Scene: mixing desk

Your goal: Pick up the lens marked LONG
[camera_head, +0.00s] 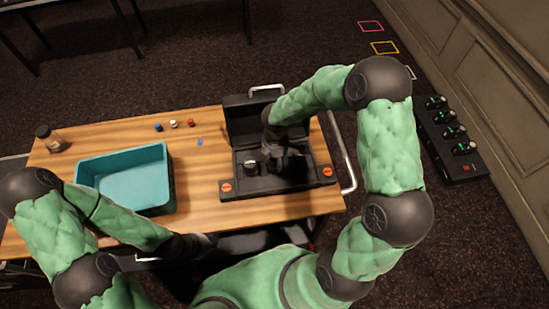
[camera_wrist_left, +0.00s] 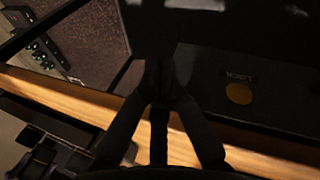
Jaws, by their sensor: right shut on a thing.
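An open black case (camera_head: 233,192) stands on the right part of the desk, its lid raised at the back. My right gripper (camera_head: 276,163) reaches down into the case and is shut on a dark thing, probably a lens, mostly hidden by the gripper. A dark round piece with a pale top (camera_head: 251,166), perhaps another lens, stands just left of it. No LONG marking is readable. My left gripper (camera_head: 197,243) is low at the desk's front edge, away from the case. Its dark fingers show in the left wrist view (camera_wrist_left: 163,85), but their opening is unclear.
A teal bin (camera_head: 125,180) stands on the wooden desk (camera_head: 205,210), left of the case. A small bottle (camera_head: 50,138) is at the far left. Small coloured pieces (camera_head: 174,124) lie behind the bin. A black unit with green lights (camera_head: 450,140) is on the floor at right.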

